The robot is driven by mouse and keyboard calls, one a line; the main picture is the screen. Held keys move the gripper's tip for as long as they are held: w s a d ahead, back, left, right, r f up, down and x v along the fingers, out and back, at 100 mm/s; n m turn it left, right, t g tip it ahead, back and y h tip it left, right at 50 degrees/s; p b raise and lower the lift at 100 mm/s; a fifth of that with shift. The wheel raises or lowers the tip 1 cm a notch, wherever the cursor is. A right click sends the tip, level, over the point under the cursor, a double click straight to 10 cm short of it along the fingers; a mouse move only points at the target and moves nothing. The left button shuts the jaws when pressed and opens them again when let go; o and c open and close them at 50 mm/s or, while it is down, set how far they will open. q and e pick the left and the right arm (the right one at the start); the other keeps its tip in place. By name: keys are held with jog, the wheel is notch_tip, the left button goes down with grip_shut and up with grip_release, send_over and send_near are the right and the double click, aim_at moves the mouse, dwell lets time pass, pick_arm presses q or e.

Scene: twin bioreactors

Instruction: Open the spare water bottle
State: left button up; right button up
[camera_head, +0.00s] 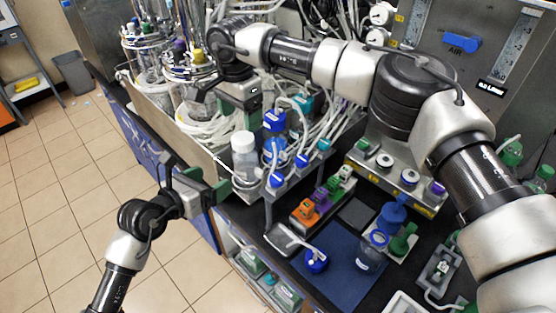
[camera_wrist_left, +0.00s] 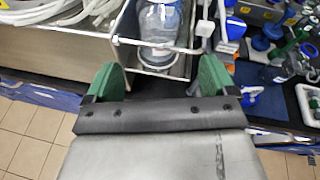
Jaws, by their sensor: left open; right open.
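A clear bottle with a white cap (camera_head: 243,143) stands upright at the near left end of a metal rack; I take it for the spare water bottle. My left gripper (camera_head: 218,186) is just left of and below it, apart from it. In the left wrist view a clear bottle (camera_wrist_left: 160,24) in a wire rack lies ahead of the open green fingers (camera_wrist_left: 160,78), with nothing between them; its cap is out of that view. My right gripper (camera_head: 238,95) is above and behind the white-capped bottle, near the tubing; its fingertips are partly hidden.
Blue-capped bottles (camera_head: 275,122) and tubing crowd the rack beside the white-capped bottle. Two bioreactor vessels (camera_head: 188,68) stand behind, in a metal tray (camera_head: 165,120). An orange block (camera_head: 305,212) and a blue mat (camera_head: 335,262) lie to the right.

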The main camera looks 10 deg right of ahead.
aim_at(236, 160)
jog(key=shift+w+d+r+m, duration=0.15)
jog(key=shift+r+m, duration=0.15)
pick_arm(q)
jog(key=shift+m, duration=0.7)
jog(key=x, duration=0.3)
jog(key=r+x, duration=0.1)
jog(key=x, duration=0.3)
jog(key=r+x, duration=0.1)
jog(key=x, duration=0.2)
jog(key=shift+w+d+f, duration=0.1)
jog(key=shift+w+d, duration=0.3)
jog(key=shift+w, duration=0.05)
pick_arm(e)
jog(key=shift+w, duration=0.1)
